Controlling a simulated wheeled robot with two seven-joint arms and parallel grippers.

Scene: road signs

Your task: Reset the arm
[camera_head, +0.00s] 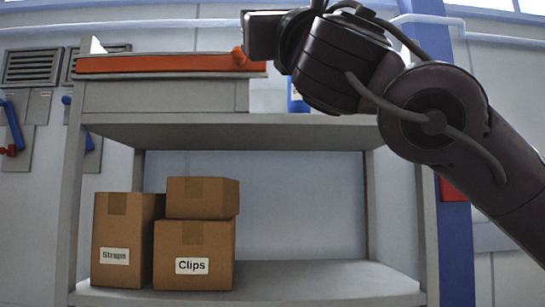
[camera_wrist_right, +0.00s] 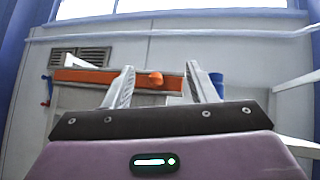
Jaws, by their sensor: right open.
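My right arm (camera_head: 430,115) comes in from the right in the head view, raised in front of the upper part of the shelf. Its wrist end is near the top middle, and its fingers are hidden there. In the right wrist view my right gripper (camera_wrist_right: 159,66) is open, with its two pale fingers apart and nothing between them. My left gripper is in neither view.
A grey shelf unit (camera_head: 250,126) stands ahead. Its lower board holds three cardboard boxes: a tall one labelled Straps (camera_head: 120,230), one labelled Clips (camera_head: 193,245), and a smaller one (camera_head: 203,192) on top. The lower board's right side is clear. A blue post (camera_head: 456,240) stands right.

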